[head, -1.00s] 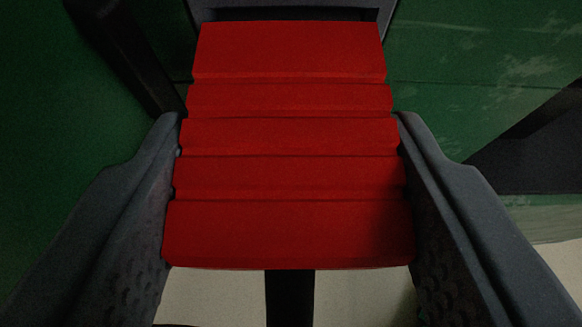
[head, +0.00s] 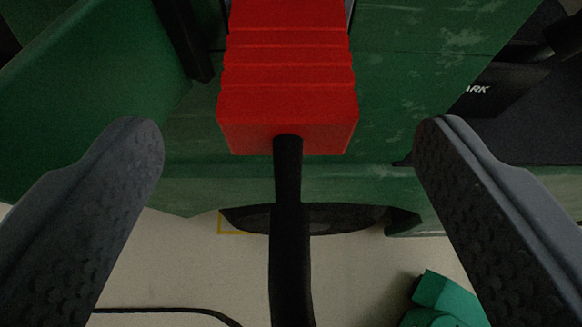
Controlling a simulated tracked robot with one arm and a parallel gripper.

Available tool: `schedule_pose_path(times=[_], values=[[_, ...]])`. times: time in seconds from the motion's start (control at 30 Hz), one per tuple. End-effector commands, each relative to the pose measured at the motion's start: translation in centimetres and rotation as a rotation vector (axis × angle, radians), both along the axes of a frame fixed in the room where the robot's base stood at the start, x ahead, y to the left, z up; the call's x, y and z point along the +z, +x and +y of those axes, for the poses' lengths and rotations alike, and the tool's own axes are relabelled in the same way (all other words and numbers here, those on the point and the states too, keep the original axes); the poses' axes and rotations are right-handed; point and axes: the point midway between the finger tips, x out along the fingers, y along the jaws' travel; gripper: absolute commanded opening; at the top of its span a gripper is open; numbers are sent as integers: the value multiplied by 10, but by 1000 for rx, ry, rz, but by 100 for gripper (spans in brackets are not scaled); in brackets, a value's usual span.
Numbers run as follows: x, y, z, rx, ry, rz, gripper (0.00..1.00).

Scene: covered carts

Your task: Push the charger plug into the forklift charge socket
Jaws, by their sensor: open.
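The red charger plug (head: 288,100) is ribbed and sits at the top middle of the head view, against a dark socket of which only thin edges show beside the plug's top. Its black cable (head: 290,230) hangs from its near end straight down the picture. My gripper (head: 289,145) is open, with one finger on each side and a wide gap to the plug. Neither finger touches it. The green forklift body (head: 420,60) lies behind the plug. How deep the plug sits in the socket is hidden.
A dark wheel (head: 340,218) shows under the green body, by a yellow floor marking (head: 232,224). A teal object (head: 445,300) lies on the pale floor at lower right. A thin black cable (head: 170,310) runs along the floor at lower left. A dark post (head: 183,40) stands upper left.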

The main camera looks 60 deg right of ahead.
Motion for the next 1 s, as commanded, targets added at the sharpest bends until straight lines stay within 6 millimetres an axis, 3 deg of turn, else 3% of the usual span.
schedule_pose_path(times=[0.2,0.4,1.0], values=[[23,-23,33,2,0,-1,73],[35,-36,51,3,1,-3,73],[37,-41,56,0,1,1,73]])
